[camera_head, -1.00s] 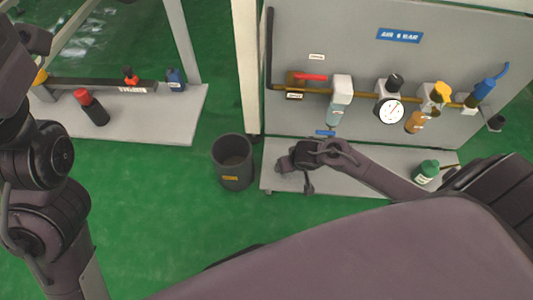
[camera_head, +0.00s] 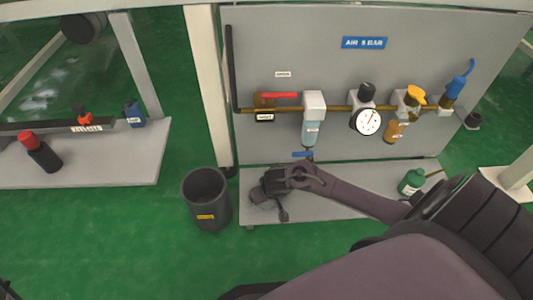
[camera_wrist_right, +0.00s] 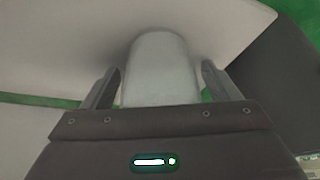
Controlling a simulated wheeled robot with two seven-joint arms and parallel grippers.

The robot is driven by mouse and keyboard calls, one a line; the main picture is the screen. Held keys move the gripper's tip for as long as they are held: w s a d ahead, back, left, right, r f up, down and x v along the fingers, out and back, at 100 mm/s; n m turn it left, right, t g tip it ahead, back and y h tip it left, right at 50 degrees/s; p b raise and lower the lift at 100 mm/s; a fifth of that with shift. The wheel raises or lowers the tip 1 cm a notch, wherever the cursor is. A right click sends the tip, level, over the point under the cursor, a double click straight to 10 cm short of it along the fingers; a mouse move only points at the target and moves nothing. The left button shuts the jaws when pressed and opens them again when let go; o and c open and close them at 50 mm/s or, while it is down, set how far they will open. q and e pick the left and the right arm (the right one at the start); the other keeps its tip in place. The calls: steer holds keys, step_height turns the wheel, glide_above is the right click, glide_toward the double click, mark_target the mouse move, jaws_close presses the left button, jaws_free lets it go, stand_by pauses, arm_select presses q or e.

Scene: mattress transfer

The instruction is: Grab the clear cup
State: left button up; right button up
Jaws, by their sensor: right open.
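The clear cup (camera_head: 312,132) is a translucent bluish bowl hanging upright under a pale grey block on the pipe of the wall panel. My right gripper (camera_head: 268,192) shows small and dark in the head view, lower than the cup and a little left of it, in front of the low shelf. In the right wrist view my right gripper (camera_wrist_right: 160,90) is open, with a finger on each side of a pale rounded cylinder (camera_wrist_right: 162,68). I cannot tell whether this cylinder is the clear cup, or whether the fingers touch it. My left gripper is out of view.
A dark bin (camera_head: 207,200) stands on the green floor left of the shelf (camera_head: 345,180).

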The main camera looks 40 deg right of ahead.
steer(key=shift+c, duration=0.2)
steer(key=c, duration=1)
steer(key=shift+r, duration=0.15)
